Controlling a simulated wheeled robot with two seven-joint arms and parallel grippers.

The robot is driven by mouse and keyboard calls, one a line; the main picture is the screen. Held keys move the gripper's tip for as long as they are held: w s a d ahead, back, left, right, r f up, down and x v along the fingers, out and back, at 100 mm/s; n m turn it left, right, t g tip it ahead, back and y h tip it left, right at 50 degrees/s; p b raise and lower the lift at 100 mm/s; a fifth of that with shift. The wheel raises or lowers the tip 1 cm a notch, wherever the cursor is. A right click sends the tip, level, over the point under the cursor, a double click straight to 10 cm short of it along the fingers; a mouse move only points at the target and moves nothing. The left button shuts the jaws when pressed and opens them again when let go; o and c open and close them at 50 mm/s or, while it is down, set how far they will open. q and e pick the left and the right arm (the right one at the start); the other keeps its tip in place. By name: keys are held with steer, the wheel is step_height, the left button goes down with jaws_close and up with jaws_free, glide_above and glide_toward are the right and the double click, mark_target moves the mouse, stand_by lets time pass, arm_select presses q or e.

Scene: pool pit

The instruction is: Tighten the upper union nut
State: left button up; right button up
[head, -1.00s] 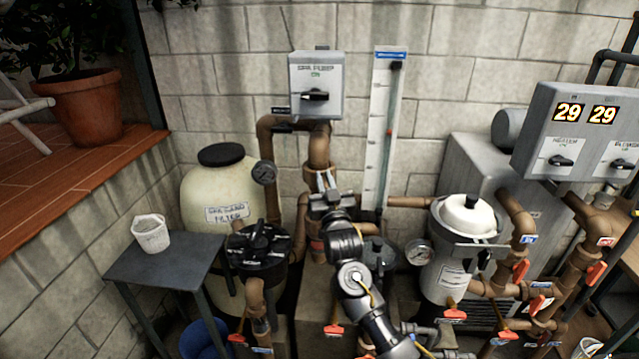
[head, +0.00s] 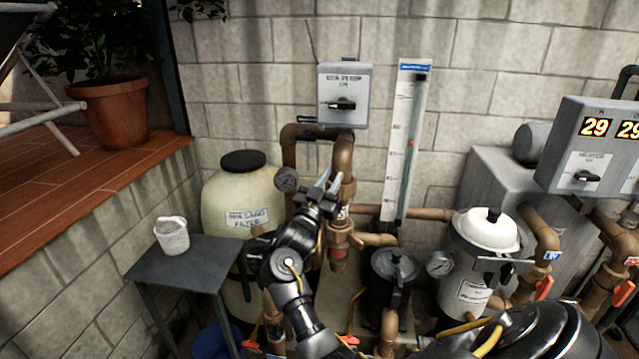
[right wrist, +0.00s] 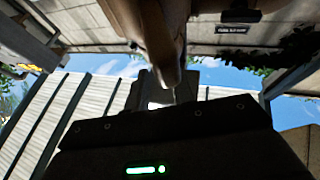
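The brown vertical pipe (head: 343,155) below the wall box runs down behind my right gripper. A wider collar on it, which looks like the upper union nut (head: 347,188), shows just right of the fingers, partly hidden by them. My right gripper (head: 329,182) points up at this pipe with its two fingertips apart. I cannot tell whether they touch the nut. In the right wrist view the brown pipe (right wrist: 150,25) comes down from the top to the gripper (right wrist: 170,90), and nothing is clearly clamped. My left gripper is not in view.
The cream filter tank (head: 240,205) stands left of the pipe, with a round gauge (head: 287,179) close to my gripper. A flow tube board (head: 405,140) is on the right. A black pump pot (head: 392,275) stands below.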

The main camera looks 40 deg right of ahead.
steer(key=shift+o, duration=0.8)
steer(key=shift+f, duration=0.15)
steer(key=shift+w+d+f, duration=0.1)
steer(key=shift+w+f, duration=0.05)
steer(key=shift+w, duration=0.05)
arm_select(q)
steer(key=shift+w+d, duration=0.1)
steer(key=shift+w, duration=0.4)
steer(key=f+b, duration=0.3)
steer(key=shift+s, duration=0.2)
arm_select(e)
steer(key=v, duration=0.7)
steer(key=shift+a, duration=0.25)
steer(key=shift+s+f, duration=0.1)
